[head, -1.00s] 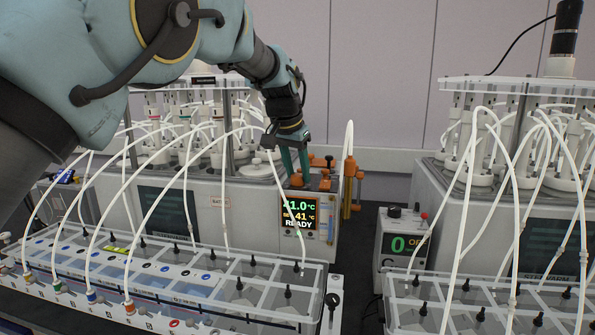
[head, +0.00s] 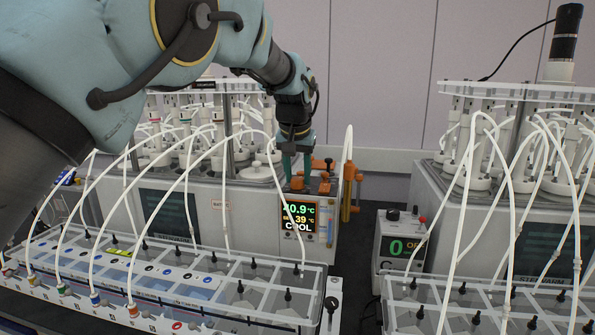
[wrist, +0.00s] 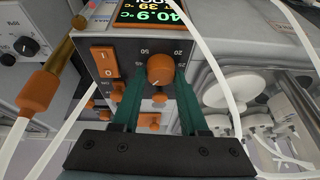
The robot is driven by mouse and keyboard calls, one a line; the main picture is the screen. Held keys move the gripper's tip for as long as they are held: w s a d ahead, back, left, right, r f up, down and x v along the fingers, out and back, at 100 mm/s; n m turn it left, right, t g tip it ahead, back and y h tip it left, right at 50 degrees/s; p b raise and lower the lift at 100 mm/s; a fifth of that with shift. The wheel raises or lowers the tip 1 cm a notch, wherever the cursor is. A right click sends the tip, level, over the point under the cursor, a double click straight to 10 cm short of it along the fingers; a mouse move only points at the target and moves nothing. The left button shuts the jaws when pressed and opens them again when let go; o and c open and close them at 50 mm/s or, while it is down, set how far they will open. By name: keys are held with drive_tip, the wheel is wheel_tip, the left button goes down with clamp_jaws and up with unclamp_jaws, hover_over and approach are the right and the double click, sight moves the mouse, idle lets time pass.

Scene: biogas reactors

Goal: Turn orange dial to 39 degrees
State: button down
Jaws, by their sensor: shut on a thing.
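The orange dial (wrist: 160,70) sits on the dark top panel of the thermostat unit, with a printed scale around it. My gripper (wrist: 158,92) reaches down to the dial with its two green fingers on either side, shut on it. In the head view my gripper (head: 307,182) is over the unit, and its fingers partly hide the dial. The unit's display (head: 299,216) reads 40.9 °C, a set value of 39 °C, and COOL. The display also shows at the top of the wrist view (wrist: 150,12).
An orange rocker switch (wrist: 104,62) and small orange knobs are beside the dial. An orange fitting (head: 349,190) stands right of the unit. White tubes (head: 268,160) arch close to my arm. A second control box (head: 402,240) stands further right.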

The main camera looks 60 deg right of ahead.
drive_tip(key=shift+c, duration=2.2)
unclamp_jaws()
drive_tip(key=shift+r, duration=0.1)
drive_tip(key=b+v, duration=0.3)
drive_tip(key=v, duration=0.7)
drive_tip(key=shift+r, duration=0.3)
drive_tip(key=shift+s+a, duration=0.1)
